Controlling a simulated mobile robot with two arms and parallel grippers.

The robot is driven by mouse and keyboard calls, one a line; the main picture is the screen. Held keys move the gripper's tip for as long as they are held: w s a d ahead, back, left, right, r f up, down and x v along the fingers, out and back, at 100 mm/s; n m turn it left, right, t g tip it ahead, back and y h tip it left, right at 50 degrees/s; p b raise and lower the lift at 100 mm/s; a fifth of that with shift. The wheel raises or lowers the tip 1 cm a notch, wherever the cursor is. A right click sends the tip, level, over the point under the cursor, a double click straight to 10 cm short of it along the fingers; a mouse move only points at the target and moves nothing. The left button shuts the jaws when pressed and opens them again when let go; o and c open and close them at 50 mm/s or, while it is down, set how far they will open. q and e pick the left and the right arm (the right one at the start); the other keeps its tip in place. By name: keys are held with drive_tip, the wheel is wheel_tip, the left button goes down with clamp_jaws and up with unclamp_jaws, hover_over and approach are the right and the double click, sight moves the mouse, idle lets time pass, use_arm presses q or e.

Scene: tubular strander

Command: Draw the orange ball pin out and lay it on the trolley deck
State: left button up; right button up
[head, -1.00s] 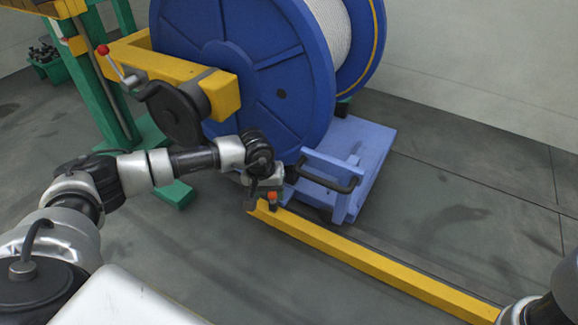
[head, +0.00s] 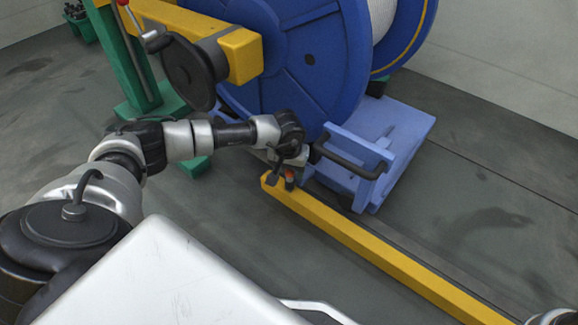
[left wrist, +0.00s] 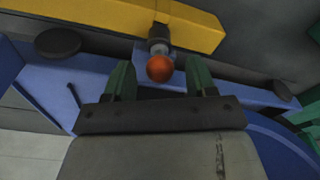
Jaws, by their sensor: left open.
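The orange ball pin (left wrist: 160,67) shows in the left wrist view, its ball at the end of a short shank against the yellow bar (left wrist: 130,18). The blue trolley deck (head: 408,118) lies under the big blue reel, right of my left gripper. My right gripper is not in view; only a bit of that arm shows at the lower right corner.
The trolley's black handle (head: 350,161) is close to the right of my left wrist. The blue reel (head: 310,70) and a black handwheel (head: 187,72) rise behind it. The yellow bar runs along the floor to the lower right. The deck's right part is bare.

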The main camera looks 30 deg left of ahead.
use_arm(q)
drive_tip(key=shift+w+f+b, duration=0.15)
drive_tip(key=shift+f+b, duration=0.25)
drive_tip(key=shift+f, duration=0.6)
drive_tip(key=c, duration=1)
drive_tip(key=shift+r+p, duration=4.05)
drive_tip(key=shift+r, duration=0.8)
clamp_jaws()
